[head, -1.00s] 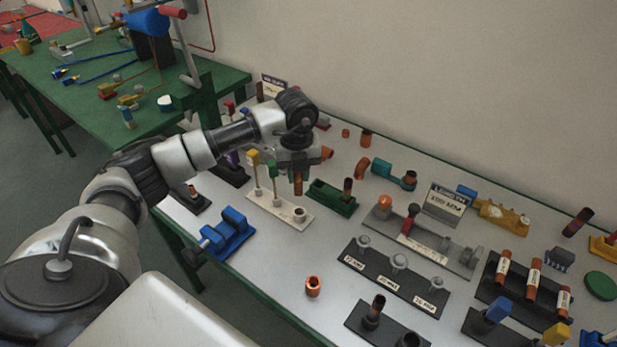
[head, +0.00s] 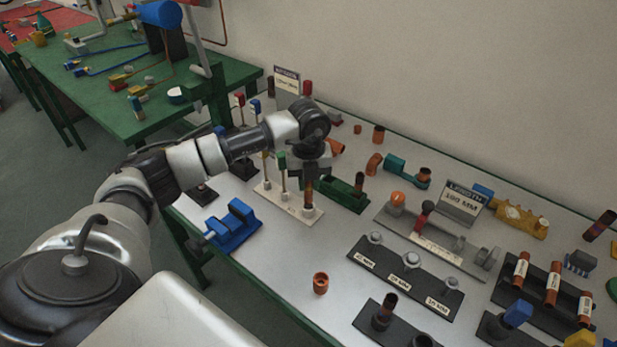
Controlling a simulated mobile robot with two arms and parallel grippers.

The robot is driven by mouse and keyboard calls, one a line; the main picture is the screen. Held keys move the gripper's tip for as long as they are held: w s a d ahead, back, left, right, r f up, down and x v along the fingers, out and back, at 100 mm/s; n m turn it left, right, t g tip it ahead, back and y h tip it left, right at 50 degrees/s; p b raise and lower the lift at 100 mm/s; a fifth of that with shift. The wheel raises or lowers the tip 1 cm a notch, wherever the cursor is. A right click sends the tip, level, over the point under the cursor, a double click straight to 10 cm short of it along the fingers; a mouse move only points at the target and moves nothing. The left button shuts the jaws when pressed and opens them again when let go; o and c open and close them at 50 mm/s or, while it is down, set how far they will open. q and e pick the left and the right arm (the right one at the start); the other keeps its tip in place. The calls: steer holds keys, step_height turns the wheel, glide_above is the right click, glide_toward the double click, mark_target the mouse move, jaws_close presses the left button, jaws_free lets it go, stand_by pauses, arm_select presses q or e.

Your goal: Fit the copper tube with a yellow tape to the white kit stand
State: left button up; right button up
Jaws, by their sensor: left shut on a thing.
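My left gripper (head: 308,176) points down over the right end of the stand and is shut on a copper tube (head: 308,191). The tube is upright. Its lower end is at the stand's right-hand holder (head: 309,211); I cannot tell whether it is seated in it or just above. The tube's top is hidden by the gripper, and I cannot make out a yellow tape. My right gripper is out of view.
A green holder (head: 344,194) stands close right of the white stand, and a blue vise (head: 233,228) close in front on the left. A short copper fitting (head: 320,283) stands near the front edge. Bare table lies between them.

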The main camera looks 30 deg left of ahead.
mark_target(309, 194)
arm_select(q)
steer(key=shift+f, duration=0.4)
stand_by(0.3)
stand_by(1.0)
steer(key=shift+f+b, duration=1.4)
steer(key=shift+f, duration=0.65)
steer(key=o, duration=0.9)
steer(key=shift+r, duration=0.1)
step_height(309, 194, up, 11)
steer(key=shift+f+b, duration=0.1)
steer(key=shift+b, duration=0.3)
